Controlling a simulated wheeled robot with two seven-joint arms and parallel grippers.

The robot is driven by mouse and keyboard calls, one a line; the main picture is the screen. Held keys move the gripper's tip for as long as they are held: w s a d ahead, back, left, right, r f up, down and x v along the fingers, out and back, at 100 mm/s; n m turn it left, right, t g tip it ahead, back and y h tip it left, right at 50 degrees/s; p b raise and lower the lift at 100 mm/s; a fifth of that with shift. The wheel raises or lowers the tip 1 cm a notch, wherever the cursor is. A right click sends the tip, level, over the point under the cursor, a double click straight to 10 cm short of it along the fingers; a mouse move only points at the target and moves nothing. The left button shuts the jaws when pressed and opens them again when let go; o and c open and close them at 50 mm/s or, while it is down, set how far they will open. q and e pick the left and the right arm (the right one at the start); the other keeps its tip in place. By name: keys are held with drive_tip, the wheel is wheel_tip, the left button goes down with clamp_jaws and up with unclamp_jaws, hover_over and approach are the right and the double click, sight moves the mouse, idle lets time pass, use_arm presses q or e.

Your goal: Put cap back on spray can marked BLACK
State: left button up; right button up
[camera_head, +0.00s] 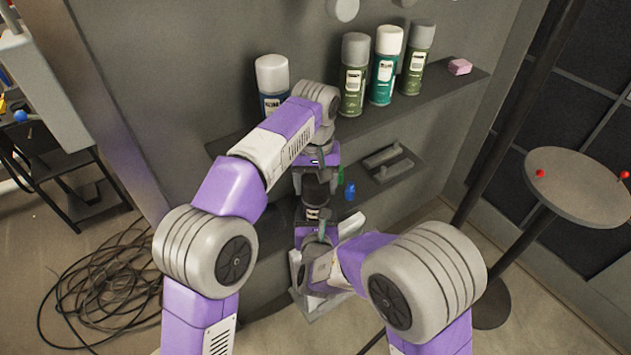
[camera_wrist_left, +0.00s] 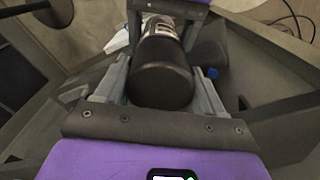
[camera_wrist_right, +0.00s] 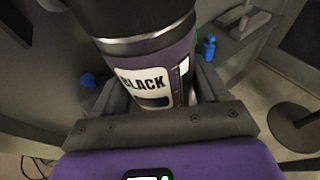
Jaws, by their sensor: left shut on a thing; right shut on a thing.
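The spray can (camera_wrist_right: 158,72) stands upright in my right gripper (camera_head: 313,232), and its label reads BLACK in the right wrist view. The black cap (camera_wrist_left: 163,78) is between the fingers of my left gripper (camera_head: 316,184), which is shut on it from above. In the head view the cap (camera_head: 315,190) is in line over the can (camera_head: 313,214). In the right wrist view the cap (camera_wrist_right: 125,14) sits right at the can's silver rim (camera_wrist_right: 150,40). I cannot tell whether it is fully seated.
Several capped spray cans, among them a teal one (camera_head: 384,75) and a blue one (camera_head: 271,84), stand on the upper shelf (camera_head: 440,90) with a pink block (camera_head: 459,66). A small blue thing (camera_head: 350,190) is on the lower shelf. A round table (camera_head: 580,195) stands right.

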use_arm(q)
drive_tip(key=shift+f, duration=0.25)
drive_tip(key=o, duration=1)
drive_tip(key=shift+o, duration=0.3)
drive_tip(key=shift+r, duration=3.5)
